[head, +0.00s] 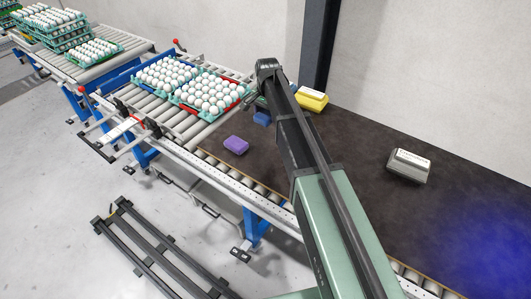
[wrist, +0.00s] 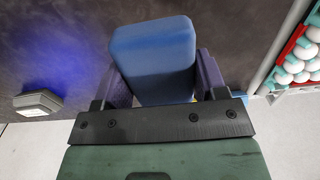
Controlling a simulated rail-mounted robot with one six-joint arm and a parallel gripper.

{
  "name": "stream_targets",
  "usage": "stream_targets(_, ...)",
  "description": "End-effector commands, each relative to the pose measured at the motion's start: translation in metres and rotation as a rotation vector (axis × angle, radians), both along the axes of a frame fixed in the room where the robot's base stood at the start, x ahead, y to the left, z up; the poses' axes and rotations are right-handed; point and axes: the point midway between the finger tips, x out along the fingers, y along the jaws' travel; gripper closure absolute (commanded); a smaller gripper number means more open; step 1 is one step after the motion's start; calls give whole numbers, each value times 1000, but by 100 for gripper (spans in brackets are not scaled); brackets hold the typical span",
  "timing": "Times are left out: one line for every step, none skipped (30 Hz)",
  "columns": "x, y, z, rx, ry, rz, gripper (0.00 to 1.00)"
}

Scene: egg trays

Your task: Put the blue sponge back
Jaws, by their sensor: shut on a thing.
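The blue sponge (wrist: 153,48) is between the two fingers of my gripper (wrist: 160,75) in the wrist view, and the gripper is shut on it. In the head view the blue sponge (head: 262,118) shows beside my arm near the far edge of the dark table, partly hidden by the arm. I cannot tell whether it touches the table. My gripper is mostly hidden behind my arm in the head view.
A purple sponge (head: 236,145) lies on the dark table (head: 345,150) left of my arm. A yellow block with a white top (head: 311,99) is near the wall. A grey block with a white top (head: 409,166) is at right. Egg trays (head: 207,94) stand on the roller conveyor at left.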

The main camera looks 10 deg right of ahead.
Motion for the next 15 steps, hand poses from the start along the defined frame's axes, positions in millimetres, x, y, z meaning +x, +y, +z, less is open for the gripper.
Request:
stream_targets(0,0,-37,0,0,0,54)
stream_targets(0,0,-48,0,0,0,54)
stream_targets(0,0,-63,0,0,0,54)
stream_targets(0,0,-73,0,0,0,54)
stream_targets(0,0,-83,0,0,-1,54)
stream_targets(0,0,-96,0,0,-1,54)
stream_targets(0,0,-105,0,0,-1,54)
stream_targets(0,0,-112,0,0,-1,54)
stream_targets(0,0,-118,0,0,-1,54)
stream_targets(0,0,-121,0,0,-1,54)
stream_targets(0,0,-122,0,0,-1,54)
stream_targets(0,0,-121,0,0,-1,54)
stream_targets(0,0,-120,0,0,-1,54)
stream_targets(0,0,-119,0,0,-1,54)
stream_targets(0,0,-119,0,0,-1,54)
